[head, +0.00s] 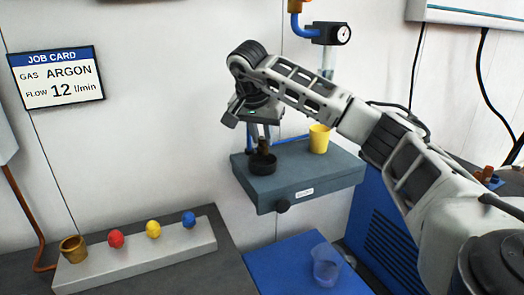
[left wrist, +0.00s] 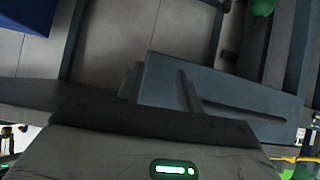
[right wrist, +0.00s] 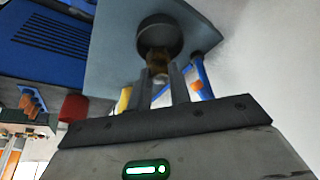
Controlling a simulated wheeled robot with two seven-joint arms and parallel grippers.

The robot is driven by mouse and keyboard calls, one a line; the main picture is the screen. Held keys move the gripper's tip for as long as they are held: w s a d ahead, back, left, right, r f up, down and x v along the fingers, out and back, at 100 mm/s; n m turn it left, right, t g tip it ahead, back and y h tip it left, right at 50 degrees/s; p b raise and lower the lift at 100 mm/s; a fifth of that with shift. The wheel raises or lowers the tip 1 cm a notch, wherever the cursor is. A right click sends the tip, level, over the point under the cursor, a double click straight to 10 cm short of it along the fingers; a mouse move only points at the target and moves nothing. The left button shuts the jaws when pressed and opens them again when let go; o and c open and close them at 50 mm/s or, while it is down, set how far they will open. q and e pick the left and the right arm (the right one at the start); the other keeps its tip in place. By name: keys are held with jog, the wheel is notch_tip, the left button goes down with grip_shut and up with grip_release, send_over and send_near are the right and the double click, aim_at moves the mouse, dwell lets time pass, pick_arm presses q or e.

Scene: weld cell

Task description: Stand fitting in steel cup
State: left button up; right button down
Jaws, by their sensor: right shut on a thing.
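My right gripper (head: 263,136) points down over the grey-blue shelf and is shut on a brownish, brass-like fitting (head: 264,147). The fitting is upright, its lower end at the mouth of a dark round cup (head: 263,164), which I take as the steel cup. I cannot tell whether it touches the cup's floor. In the right wrist view the fitting (right wrist: 158,62) sits between the fingertips (right wrist: 161,72), overlapping the rim of the cup (right wrist: 160,34). My left gripper (left wrist: 163,82) shows only in its wrist view, its fingers apart with nothing seen between them.
A yellow cup (head: 319,138) stands on the shelf (head: 330,173), right of the dark cup. Blue pipes run behind. A translucent blue cup (head: 326,265) stands lower on a blue surface. A brass cup (head: 73,249) and red, yellow and blue balls sit on a grey block (head: 140,257).

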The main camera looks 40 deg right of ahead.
aim_at(261, 145)
jog(key=shift+w+d+f, duration=0.1)
jog(key=shift+w+f, duration=0.05)
jog(key=shift+f, duration=0.1)
jog(key=x, duration=0.3)
jog(key=shift+a+f+p, duration=0.2)
jog(key=shift+p, duration=0.15)
pick_arm(q)
jog(key=shift+s+a, duration=0.1)
jog(key=shift+a, duration=0.15)
pick_arm(e)
jog(key=shift+f, duration=0.3)
jog(key=shift+f, duration=0.15)
jog(key=c, duration=1.3)
grip_release()
pick_arm(q)
jog(key=shift+w, duration=0.2)
